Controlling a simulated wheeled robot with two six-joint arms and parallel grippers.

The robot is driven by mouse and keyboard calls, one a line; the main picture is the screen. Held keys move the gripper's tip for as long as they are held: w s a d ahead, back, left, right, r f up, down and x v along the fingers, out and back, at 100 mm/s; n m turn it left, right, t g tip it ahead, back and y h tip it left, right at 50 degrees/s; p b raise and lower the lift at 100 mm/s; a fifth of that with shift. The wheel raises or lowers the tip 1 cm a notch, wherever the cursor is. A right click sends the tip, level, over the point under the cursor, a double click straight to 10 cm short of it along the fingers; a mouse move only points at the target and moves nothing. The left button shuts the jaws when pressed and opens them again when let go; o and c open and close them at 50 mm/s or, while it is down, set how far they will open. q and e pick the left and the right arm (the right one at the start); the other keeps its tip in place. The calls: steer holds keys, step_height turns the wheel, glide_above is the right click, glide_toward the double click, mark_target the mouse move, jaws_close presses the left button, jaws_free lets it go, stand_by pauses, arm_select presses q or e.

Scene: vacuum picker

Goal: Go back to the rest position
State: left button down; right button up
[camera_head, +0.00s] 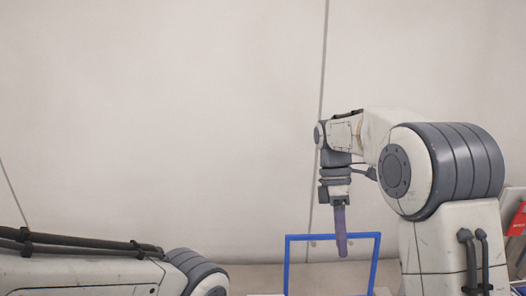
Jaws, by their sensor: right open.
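My right gripper (340,240) hangs pointing down at the end of my right arm, right of the middle of the head view. A slim purple-grey part extends down from its dark mount; seen from this side, the two fingers cannot be told apart. No object shows between them. Its tip is in front of or above a blue frame (333,237); I cannot tell how far apart they are. My left arm comes in low at the left edge, but its gripper is out of view.
The blue frame stands upright at the bottom, right of the middle, its lower part cut off. A red item (517,222) shows at the right edge, partly hidden by my right arm. A plain pale wall (180,120) fills the back. The upper left is free.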

steer(key=s+a+f+m+t+b, duration=0.3)
steer(key=s+a+f, duration=0.3)
steer(key=s+a, duration=0.4)
steer(key=s+a+f+m+t+y+b, duration=0.1)
steer(key=s+f+m, duration=0.4)
steer(key=s, duration=0.8)
step_height(320, 180, down, 3)
steer(key=shift+a+f+t+y+b, duration=0.1)
steer(key=shift+a+t+y+b, duration=0.3)
steer(key=shift+a+b, duration=0.6)
steer(key=shift+s+a, duration=0.1)
steer(key=shift+s, duration=0.1)
